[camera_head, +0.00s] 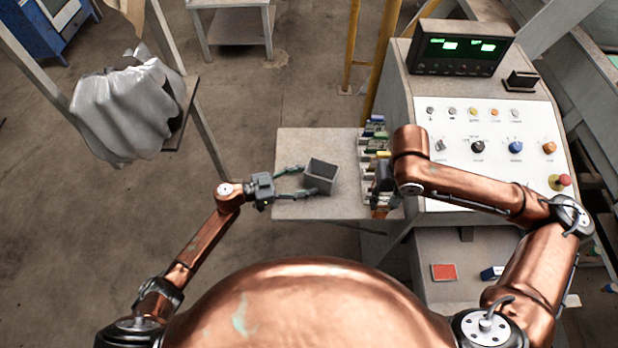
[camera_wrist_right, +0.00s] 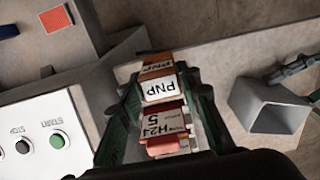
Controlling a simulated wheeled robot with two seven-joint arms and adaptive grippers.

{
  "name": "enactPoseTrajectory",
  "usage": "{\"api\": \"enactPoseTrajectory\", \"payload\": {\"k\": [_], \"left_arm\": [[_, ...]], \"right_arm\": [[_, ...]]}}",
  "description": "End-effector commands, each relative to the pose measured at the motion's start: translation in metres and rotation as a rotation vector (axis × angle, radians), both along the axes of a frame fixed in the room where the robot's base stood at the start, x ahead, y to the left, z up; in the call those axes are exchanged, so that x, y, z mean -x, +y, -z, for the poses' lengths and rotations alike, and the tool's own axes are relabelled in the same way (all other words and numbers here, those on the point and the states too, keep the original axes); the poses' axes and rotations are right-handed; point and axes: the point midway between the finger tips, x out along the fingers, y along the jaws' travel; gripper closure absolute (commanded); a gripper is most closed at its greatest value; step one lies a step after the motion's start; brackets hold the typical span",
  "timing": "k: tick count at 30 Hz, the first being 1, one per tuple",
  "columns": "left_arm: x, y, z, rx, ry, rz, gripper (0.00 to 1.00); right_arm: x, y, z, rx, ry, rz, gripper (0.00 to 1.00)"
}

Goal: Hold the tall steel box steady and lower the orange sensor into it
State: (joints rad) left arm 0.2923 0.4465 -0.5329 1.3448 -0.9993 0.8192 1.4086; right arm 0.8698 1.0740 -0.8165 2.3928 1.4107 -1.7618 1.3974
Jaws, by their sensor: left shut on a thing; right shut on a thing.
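The tall steel box (camera_head: 321,186) is grey and open-topped with a dark inside. It stands on a pale shelf, and its mouth also shows in the right wrist view (camera_wrist_right: 279,118). My left gripper (camera_head: 309,180) is shut on the box, with one finger on each side. My right gripper (camera_head: 380,188) is at the shelf's right edge, beside a row of small blocks. In the right wrist view its fingers (camera_wrist_right: 160,80) close around an orange-brown sensor (camera_wrist_right: 157,58) labelled PNP. Other labelled blocks lie close by, so the grip is partly hidden.
A row of coloured blocks (camera_head: 374,140) stands along the shelf's right edge. The shelf (camera_head: 300,145) is bare behind the box. A control console (camera_head: 480,150) with knobs rises at right. A red pad (camera_head: 444,272) lies on its lower ledge. A grey draped bundle (camera_head: 125,110) is at left.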

Motion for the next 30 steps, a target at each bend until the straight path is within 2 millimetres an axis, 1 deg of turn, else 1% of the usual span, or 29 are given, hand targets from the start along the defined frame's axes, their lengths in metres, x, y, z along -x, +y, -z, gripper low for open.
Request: {"api": "enactPoseTrajectory", "payload": {"k": [1, 2, 22, 30], "left_arm": [[0.0003, -0.0002, 0.0003, 0.000, 0.000, 0.000, 0.52], [0.0003, -0.0002, 0.0003, 0.000, 0.000, 0.000, 0.54], [0.0002, -0.0001, 0.0001, 0.000, 0.000, 0.000, 1.00], [0.0002, -0.0001, 0.0002, 0.000, 0.000, 0.000, 1.00]], "right_arm": [[-0.0001, 0.0001, -0.0002, 0.000, 0.000, 0.000, 0.95], [-0.0001, 0.0001, -0.0002, 0.000, -0.001, 0.000, 0.95], [-0.0001, 0.0000, -0.0002, 0.000, 0.000, 0.000, 0.95], [-0.0001, 0.0000, -0.0002, 0.000, 0.000, 0.000, 0.95]]}}
